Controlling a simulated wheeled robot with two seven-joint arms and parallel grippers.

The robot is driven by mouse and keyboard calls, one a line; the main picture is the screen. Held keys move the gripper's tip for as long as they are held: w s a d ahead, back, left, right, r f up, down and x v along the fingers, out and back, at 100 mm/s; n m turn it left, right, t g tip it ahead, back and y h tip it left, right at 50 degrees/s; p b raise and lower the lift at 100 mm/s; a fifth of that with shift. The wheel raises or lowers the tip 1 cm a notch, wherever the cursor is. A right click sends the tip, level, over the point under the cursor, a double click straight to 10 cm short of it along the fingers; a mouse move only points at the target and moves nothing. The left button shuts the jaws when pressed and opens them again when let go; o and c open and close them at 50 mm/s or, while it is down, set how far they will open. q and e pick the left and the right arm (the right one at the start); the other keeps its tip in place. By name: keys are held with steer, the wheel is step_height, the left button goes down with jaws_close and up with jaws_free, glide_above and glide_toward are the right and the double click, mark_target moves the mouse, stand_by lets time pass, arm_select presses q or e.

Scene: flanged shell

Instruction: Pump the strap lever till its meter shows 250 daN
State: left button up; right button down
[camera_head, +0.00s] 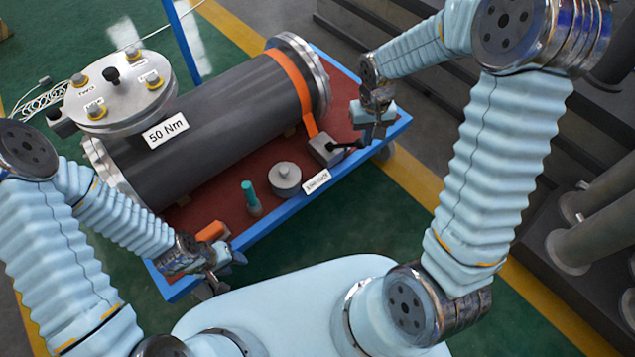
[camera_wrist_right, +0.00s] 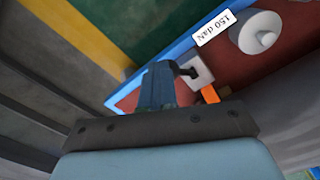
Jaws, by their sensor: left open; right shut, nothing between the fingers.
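The strap lever (camera_head: 345,145) is a short black handle on a grey ratchet block (camera_head: 325,150) at the cart's right end. The orange strap (camera_head: 289,78) runs from the block over the dark shell. In the right wrist view the lever (camera_wrist_right: 186,71) shows just beyond the fingers (camera_wrist_right: 158,86). My left gripper (camera_head: 232,262) is open at the cart's near left corner.
The flanged shell (camera_head: 220,115) lies across the blue-edged cart (camera_head: 365,155), with a 50 Nm sign (camera_head: 166,130) at its left end. A grey round weight-like part (camera_head: 285,179), a teal-topped tool (camera_head: 250,198) and an orange piece (camera_head: 212,231) occupy the cart's front. Dark steps lie right.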

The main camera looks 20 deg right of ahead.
arm_select(q)
steer(key=shift+a+f+b, duration=0.5)
steer(key=shift+f+b, duration=2.3)
steer(key=shift+f, duration=0.1)
arm_select(e)
steer(key=shift+s+f, duration=0.6)
steer(key=shift+f, duration=3.1)
arm_select(q)
step_height(320, 180, up, 9)
steer(key=d+p, duration=0.2)
steer(key=p, duration=0.7)
steer(key=shift+s, duration=0.2)
arm_select(e)
step_height(320, 180, up, 12)
steer(key=shift+s+d, duration=0.15)
steer(key=shift+d, duration=0.2)
steer(key=w+f+b, duration=0.1)
steer(key=w+a+f, duration=0.1)
steer(key=shift+f+b, duration=0.35)
steer(key=shift+b, duration=0.05)
steer(key=shift+w, duration=0.15)
arm_select(q)
steer(key=shift+f, duration=0.95)
